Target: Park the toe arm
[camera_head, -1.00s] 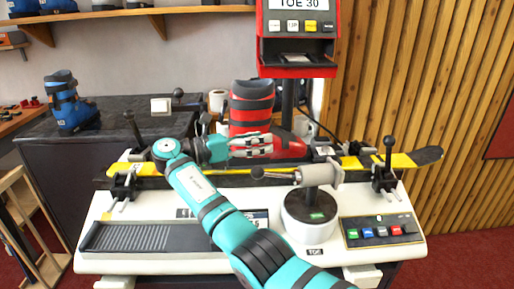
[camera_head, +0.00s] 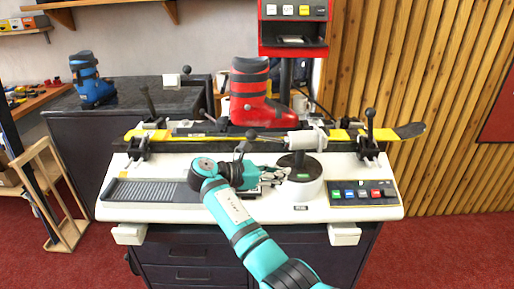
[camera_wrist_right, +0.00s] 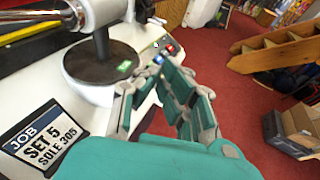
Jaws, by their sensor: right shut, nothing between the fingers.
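The toe arm (camera_head: 305,138) is a light grey cylinder on a dark post above a round white base (camera_head: 308,187). Its thin lever runs left to a dark ball knob (camera_head: 250,134). My right gripper (camera_head: 283,173) is shut and empty, low over the bench just left of the base and below the lever. In the right wrist view, my right fingers (camera_wrist_right: 155,78) are beside the round base (camera_wrist_right: 98,62), and part of the grey cylinder shows at the top. My left gripper is not in view.
A red boot (camera_head: 250,95) stands on the yellow and black ski (camera_head: 215,130) behind the arm. Clamps with upright black-knobbed levers stand at both ends. A button panel (camera_head: 362,193) is right of the base. A job card (camera_wrist_right: 45,138) lies left of my fingers.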

